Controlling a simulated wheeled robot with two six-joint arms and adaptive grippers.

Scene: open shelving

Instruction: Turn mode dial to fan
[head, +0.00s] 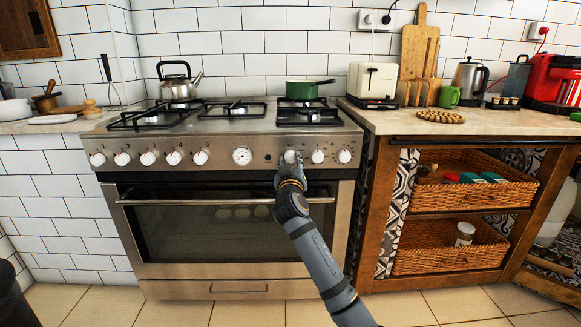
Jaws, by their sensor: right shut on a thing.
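A steel stove (222,181) stands against the tiled wall, with a row of white dials along its front panel and a round gauge (242,156) in the middle. My right gripper (290,166) is at the panel, right of the gauge, shut on a white dial (291,156). The dial's upper part shows above the gripper. Its marking and pointer are too small to read. Two more white dials (318,156) (344,156) sit to its right, clear of the gripper. My left gripper is not in view.
The oven handle (170,201) juts out below the dials, and my right arm passes in front of it. A kettle (179,84) and a green pan (302,90) stand on the hob. A wooden counter with wicker baskets (470,190) stands at right.

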